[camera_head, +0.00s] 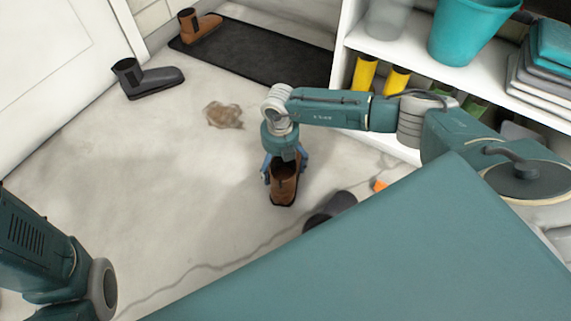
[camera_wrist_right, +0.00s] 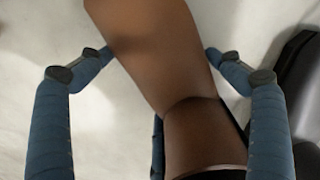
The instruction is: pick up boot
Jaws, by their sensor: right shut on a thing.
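A brown boot (camera_head: 284,185) is below my right wrist in the head view. My right gripper (camera_head: 285,172) points down, with its blue fingers on both sides of the boot. In the right wrist view the brown boot (camera_wrist_right: 160,60) runs between the fingers of the right gripper (camera_wrist_right: 160,75). The gripper is shut on it. I cannot tell whether the boot touches the floor. Another brown boot (camera_head: 199,26) stands on the black mat at the back. A dark grey boot (camera_head: 146,78) stands on the floor at the left. My left gripper is out of view.
A dark boot (camera_head: 335,207) lies partly hidden near the held boot, with a small orange thing (camera_head: 380,186) beside it. The black mat (camera_head: 265,57) lies at the back. White shelving (camera_head: 450,75) with yellow boots (camera_head: 364,72) and a teal bucket (camera_head: 470,30) stands at the right.

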